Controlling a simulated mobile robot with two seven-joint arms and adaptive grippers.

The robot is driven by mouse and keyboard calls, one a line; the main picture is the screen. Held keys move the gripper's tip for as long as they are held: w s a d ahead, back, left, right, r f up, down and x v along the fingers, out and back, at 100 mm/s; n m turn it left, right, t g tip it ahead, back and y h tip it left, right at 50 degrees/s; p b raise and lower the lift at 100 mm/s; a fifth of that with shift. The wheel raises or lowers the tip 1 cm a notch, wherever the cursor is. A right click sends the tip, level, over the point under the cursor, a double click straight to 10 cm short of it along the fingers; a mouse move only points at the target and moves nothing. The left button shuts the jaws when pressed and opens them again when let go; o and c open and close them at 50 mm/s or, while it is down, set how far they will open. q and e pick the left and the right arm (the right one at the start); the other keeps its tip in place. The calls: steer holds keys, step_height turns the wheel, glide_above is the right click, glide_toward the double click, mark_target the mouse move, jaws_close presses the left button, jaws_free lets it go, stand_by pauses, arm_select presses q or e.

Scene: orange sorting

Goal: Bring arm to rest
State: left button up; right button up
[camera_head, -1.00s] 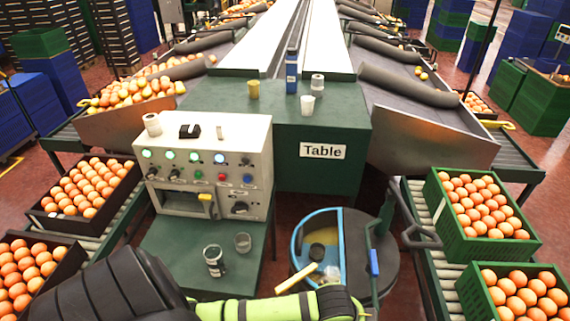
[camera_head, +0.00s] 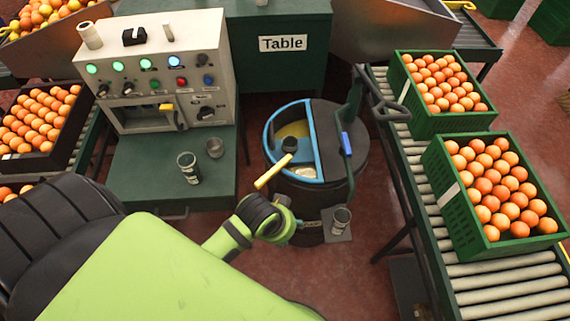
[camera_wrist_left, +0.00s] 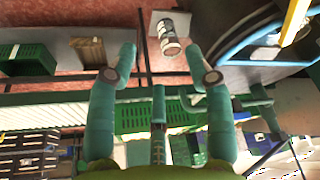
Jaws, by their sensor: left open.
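My left arm, green with black joints, comes in from the lower left in the head view. Its gripper (camera_head: 308,224) is low beside the round dark bin, partly hidden by the wrist. In the left wrist view the two teal fingers (camera_wrist_left: 163,68) are spread apart with nothing between them. A can (camera_wrist_left: 170,40) shows past the fingertips on a small grey plate; in the head view a can (camera_head: 341,219) stands to the right of the gripper, apart from it. My right gripper is not in view.
The round bin (camera_head: 355,165) with a blue rim is just behind the gripper. A green bench (camera_head: 135,175) with a can (camera_head: 188,166) and a cup (camera_head: 215,147) is at left, below a control box (camera_head: 215,60). Orange crates (camera_head: 470,122) sit on rollers (camera_head: 500,285) at right.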

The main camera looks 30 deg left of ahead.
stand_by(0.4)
arm_select(q)
steer(key=s+a+f+g+b, duration=0.15)
steer(key=s+f, duration=0.25)
steer(key=f, duration=0.5)
steer(key=s+a+f+n+y, duration=0.15)
steer(key=s+f, duration=0.25)
steer(key=f, duration=0.5)
steer(key=s+a+f+m+g, duration=0.1)
steer(key=s+a+f, duration=0.1)
steer(key=s+f, duration=0.5)
steer(key=s+a+f, duration=0.1)
steer(key=s+f, duration=0.6)
steer(key=s, duration=0.2)
steer(key=shift+s+a+f+n+b, duration=0.25)
steer(key=shift+a+f+n+b, duration=0.05)
steer(key=shift+f+n, duration=0.05)
